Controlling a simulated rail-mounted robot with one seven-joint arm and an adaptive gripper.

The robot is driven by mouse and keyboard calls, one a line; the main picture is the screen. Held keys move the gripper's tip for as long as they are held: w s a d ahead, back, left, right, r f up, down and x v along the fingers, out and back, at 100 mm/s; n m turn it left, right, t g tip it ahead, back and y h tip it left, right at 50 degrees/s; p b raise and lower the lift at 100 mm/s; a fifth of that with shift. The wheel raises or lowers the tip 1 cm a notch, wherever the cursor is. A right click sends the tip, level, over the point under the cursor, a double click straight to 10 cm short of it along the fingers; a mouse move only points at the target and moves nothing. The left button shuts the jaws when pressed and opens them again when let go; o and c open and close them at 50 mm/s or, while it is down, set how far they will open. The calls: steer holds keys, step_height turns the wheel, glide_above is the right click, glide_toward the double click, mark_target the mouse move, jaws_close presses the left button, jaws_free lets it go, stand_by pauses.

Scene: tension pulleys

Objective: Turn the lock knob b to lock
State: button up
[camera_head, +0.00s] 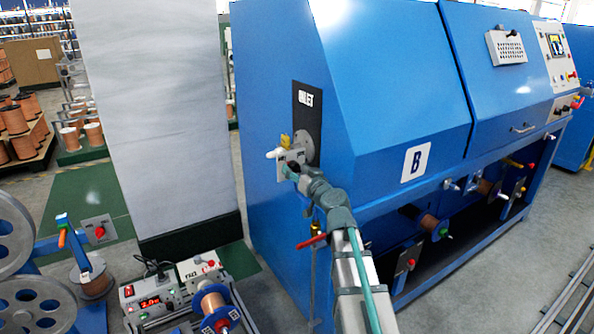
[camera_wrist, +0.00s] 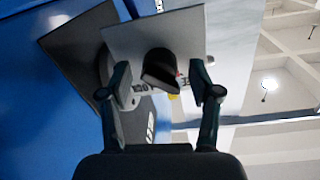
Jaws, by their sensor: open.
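The lock knob is a dark knob (camera_wrist: 161,70) on a light grey plate (camera_wrist: 120,38) in the wrist view. A small red mark shows at its right side. My gripper (camera_wrist: 168,94) is open in the wrist view, with one finger on each side of the knob and gaps between the fingers and the knob. In the head view my gripper (camera_head: 291,172) is at the plate (camera_head: 291,157) on the end face of the blue machine (camera_head: 290,60). The knob is hidden there behind my gripper. A white handle and a yellow part show beside the plate.
A dark panel (camera_head: 305,115) lies behind the plate. A grey pillar (camera_head: 150,110) stands left of the machine. A red-handled lever (camera_head: 312,242) is beside my arm. Spools and small devices (camera_head: 150,298) stand at the lower left. Open floor lies at the right.

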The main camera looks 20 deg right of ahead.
steer(key=c, duration=1.1)
steer(key=shift+m, duration=0.3)
steer(key=shift+c, duration=0.2)
steer(key=m, duration=0.6)
steer(key=m+p, duration=0.1)
steer(key=m, duration=0.1)
steer(key=shift+d+r+m+g, duration=0.1)
steer(key=shift+r+m+g, duration=0.05)
steer(key=shift+m+g, duration=0.15)
steer(key=m+p, duration=0.2)
steer(key=m, duration=0.3)
steer(key=shift+m+y+p, duration=0.3)
steer(key=shift+m+p, duration=0.4)
steer(key=shift+m, duration=0.8)
